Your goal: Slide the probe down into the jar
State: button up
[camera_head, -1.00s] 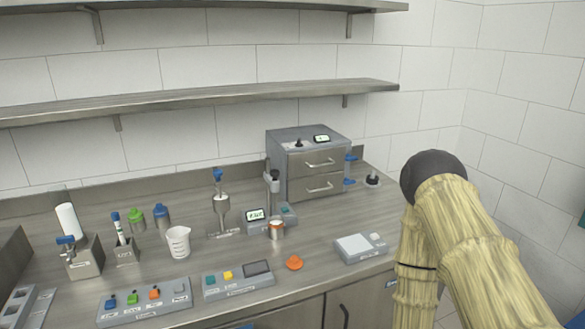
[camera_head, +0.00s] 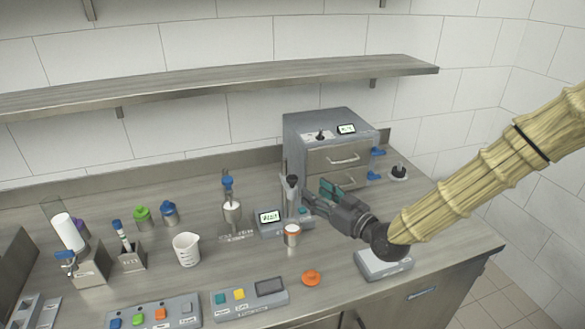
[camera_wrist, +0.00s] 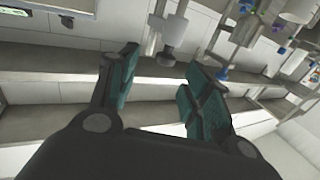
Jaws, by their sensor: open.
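The probe (camera_head: 291,186) is a grey cylinder with a dark top, upright on its stand beside a small meter with a lit display (camera_head: 269,216). The jar (camera_head: 292,236), small with an orange-brown band near its top, stands on the counter just below and in front of the probe. My gripper (camera_head: 316,198) is open, just right of the probe at about its height, with teal finger pads. In the wrist view a pale grey cylinder, seemingly the probe (camera_wrist: 174,32), shows beyond the gap between the open fingers (camera_wrist: 160,78). I cannot tell whether the fingers touch it.
A grey drawer cabinet (camera_head: 328,128) stands close behind my gripper. A flat scale-like device (camera_head: 383,264) lies under my arm. An orange cap (camera_head: 311,278) and a button panel (camera_head: 250,297) are at the front. A white beaker (camera_head: 187,250) stands left.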

aim_at(292, 178)
jog(key=p+x, duration=0.1)
jog(key=x, duration=0.2)
jog(key=p+x, duration=0.1)
jog(key=x, duration=0.1)
jog(key=p+x, duration=0.1)
jog(key=x, duration=0.2)
jog(key=shift+a+r+p, duration=0.3)
jog(key=shift+a+r, duration=0.05)
jog(key=shift+a, duration=0.1)
jog(key=shift+w+a, duration=0.2)
jog(key=shift+w, duration=0.1)
jog(key=shift+s+a+r, duration=0.15)
jog(key=shift+s+r, duration=0.15)
jog(key=shift+r, duration=0.05)
jog(key=shift+w+f, duration=0.3)
jog(key=shift+w, duration=0.05)
jog(key=shift+s+r, duration=0.2)
jog(key=c, duration=0.9)
jog(key=shift+f, duration=0.15)
grip_shut()
